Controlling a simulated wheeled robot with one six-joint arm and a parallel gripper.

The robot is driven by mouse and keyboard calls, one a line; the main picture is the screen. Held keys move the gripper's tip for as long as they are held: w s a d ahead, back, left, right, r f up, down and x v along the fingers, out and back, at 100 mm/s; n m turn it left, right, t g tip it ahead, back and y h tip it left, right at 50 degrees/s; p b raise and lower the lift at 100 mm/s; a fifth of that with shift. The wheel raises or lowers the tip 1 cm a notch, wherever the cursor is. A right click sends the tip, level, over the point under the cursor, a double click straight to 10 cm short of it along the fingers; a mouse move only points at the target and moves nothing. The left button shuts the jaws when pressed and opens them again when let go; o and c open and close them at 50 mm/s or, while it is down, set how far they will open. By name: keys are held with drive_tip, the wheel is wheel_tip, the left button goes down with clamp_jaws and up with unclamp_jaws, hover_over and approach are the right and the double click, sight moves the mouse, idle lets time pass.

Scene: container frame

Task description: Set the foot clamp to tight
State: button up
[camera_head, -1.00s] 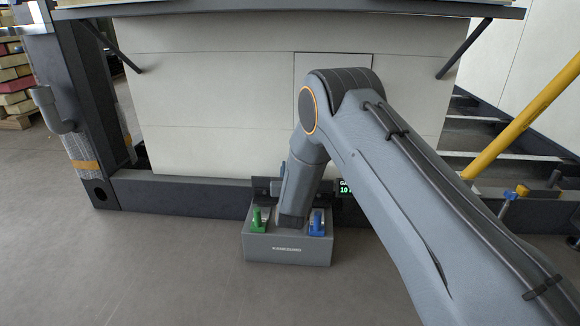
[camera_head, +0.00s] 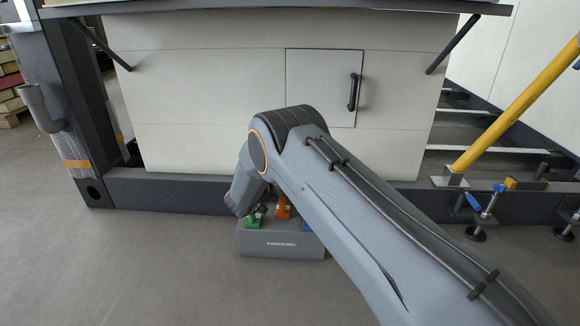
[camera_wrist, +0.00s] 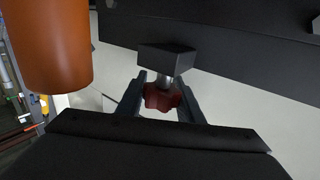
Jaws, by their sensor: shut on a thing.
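In the wrist view, my gripper (camera_wrist: 162,92) has its two fingers on either side of a dark red lobed knob (camera_wrist: 160,98), shut on it. A short metal stem joins the knob to a dark block (camera_wrist: 166,58). I take this knob to be the foot clamp's, but no label shows. Any tight or loose mark is out of sight. In the head view, my arm bends down at the left of the grey box (camera_head: 281,243) by the frame's bottom beam, and the gripper and knob are hidden behind it.
A large orange cylinder (camera_wrist: 50,45) stands close at the left in the wrist view. The box bears a green part (camera_head: 253,221) and an orange part (camera_head: 283,207). The dark bottom beam (camera_head: 160,184) runs behind. A yellow strut (camera_head: 515,112) stands right. The left floor is clear.

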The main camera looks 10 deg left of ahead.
idle(0.4)
drive_tip(key=o, duration=1.1)
drive_tip(key=shift+c, duration=0.2)
wheel_tip(320, 180, up, 10)
drive_tip(key=p, duration=0.5)
